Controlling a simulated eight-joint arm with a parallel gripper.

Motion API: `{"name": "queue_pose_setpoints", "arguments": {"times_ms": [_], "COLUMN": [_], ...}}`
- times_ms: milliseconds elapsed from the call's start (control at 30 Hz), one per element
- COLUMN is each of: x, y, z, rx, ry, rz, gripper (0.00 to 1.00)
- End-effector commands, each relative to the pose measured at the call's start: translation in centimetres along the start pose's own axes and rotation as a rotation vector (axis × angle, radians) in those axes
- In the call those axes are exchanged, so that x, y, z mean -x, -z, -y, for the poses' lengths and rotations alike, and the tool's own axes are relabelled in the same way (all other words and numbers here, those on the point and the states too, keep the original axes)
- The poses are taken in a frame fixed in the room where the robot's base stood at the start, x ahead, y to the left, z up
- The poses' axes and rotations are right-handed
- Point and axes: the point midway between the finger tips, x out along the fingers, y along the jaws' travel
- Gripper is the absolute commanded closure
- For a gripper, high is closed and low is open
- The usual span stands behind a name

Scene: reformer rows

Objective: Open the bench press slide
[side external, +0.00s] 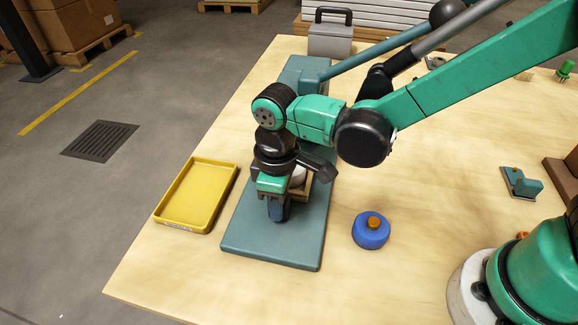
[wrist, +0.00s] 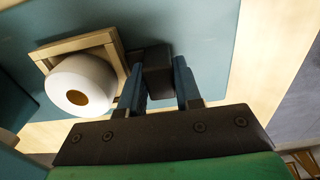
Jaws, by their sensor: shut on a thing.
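The bench press has a flat blue-grey base (side external: 270,248) on the wooden table, with a column and lever behind my arm. Its slide appears as a pale wooden square frame (wrist: 120,45) around a white cylinder (wrist: 98,72) with a brown centre. A dark block handle (wrist: 158,72) projects from the frame's side. My gripper (side external: 277,213) points down over the base, and its fingers (wrist: 158,80) are shut on this handle. In the side view my wrist hides the handle and most of the slide; only a bit of wooden frame (side external: 304,191) shows.
A yellow tray (side external: 163,216) lies left of the base. A blue round container (side external: 370,232) with an orange-brown knob stands to its right. A grey box with a handle (side external: 330,42) stands at the back. The base's front part is clear.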

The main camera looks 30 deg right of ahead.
Motion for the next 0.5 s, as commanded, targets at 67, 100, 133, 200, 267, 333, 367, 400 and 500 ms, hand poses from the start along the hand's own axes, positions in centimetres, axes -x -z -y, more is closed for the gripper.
{"name": "queue_pose_setpoints", "arguments": {"times_ms": [67,100,133,200,267,333,367,400,500], "x": [0.1,0.1,0.1,0.1,0.1,0.1,0.1,0.1,0.1], "y": [0.0,0.0,0.0,0.1,0.1,0.1,0.1,0.0,0.0], "z": [0.0,0.1,0.2,1.1,2.3,3.5,3.9,4.3,4.6], "rx": [0.0,0.0,0.001,0.004,0.006,0.006,0.006,0.004,0.0], "ry": [0.0,0.0,0.0,0.0,0.0,0.0,0.0,0.0,0.0], "rz": [0.001,0.001,0.002,0.002,0.002,0.001,0.001,0.001,0.0], "gripper": [1.0,1.0,1.0,1.0,1.0,1.0,1.0,1.0,1.0]}}
